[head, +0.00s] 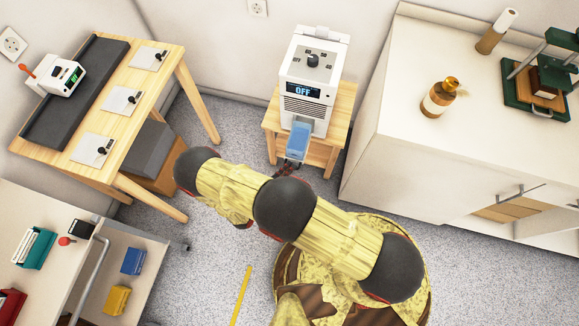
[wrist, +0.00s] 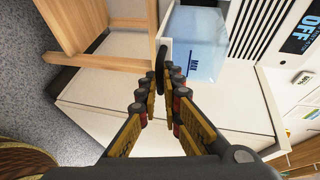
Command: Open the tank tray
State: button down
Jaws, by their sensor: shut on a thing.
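A white machine (head: 312,75) with a dark display reading OFF stands on a small wooden table. Its tank tray (head: 298,141), holding light-blue water, juts from the lower front towards me. In the wrist view the clear blue tank (wrist: 198,45) shows a MAX mark, with a dark upright handle (wrist: 161,57) at its near end. My gripper (head: 286,170) is at the tray's front end. In the wrist view its fingers (wrist: 160,84) are closed on the handle. The tips hide part of the handle.
The small wooden table (head: 270,122) supports the machine. A white counter (head: 425,150) with a brown bottle (head: 438,97) stands to the right. A wooden bench (head: 170,75) stands to the left. Speckled floor (head: 215,235) is open between them.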

jog(key=c, duration=2.1)
grip_release()
jog(key=shift+o, duration=0.7)
jog(key=shift+a, duration=0.15)
jog(key=v, duration=1.2)
jog(key=shift+f, duration=0.1)
